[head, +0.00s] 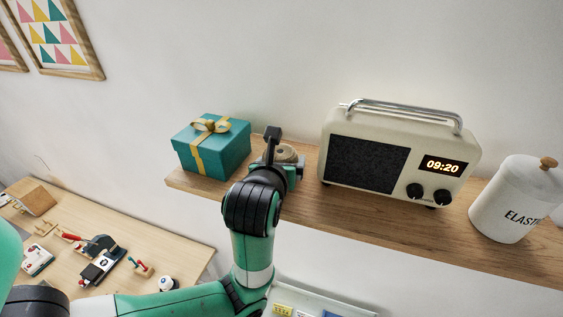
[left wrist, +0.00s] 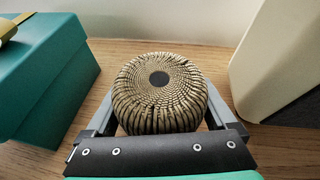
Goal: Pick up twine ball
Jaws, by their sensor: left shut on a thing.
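The twine ball (left wrist: 160,105) is tan and ribbed with a dark spot on top. In the left wrist view it sits between the two fingers of my left gripper (left wrist: 160,118). The fingers are shut on its sides. In the head view the twine ball (head: 287,153) is partly hidden behind my left gripper (head: 279,158), at the wooden shelf between the gift box and the radio. I cannot tell whether the ball touches the shelf. My right gripper is not in view.
The teal gift box (head: 211,146) stands close on the left and the cream radio (head: 400,155) on the right. A white canister (head: 515,200) stands further right on the wooden shelf (head: 340,208). A lower table (head: 175,245) at left holds small items.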

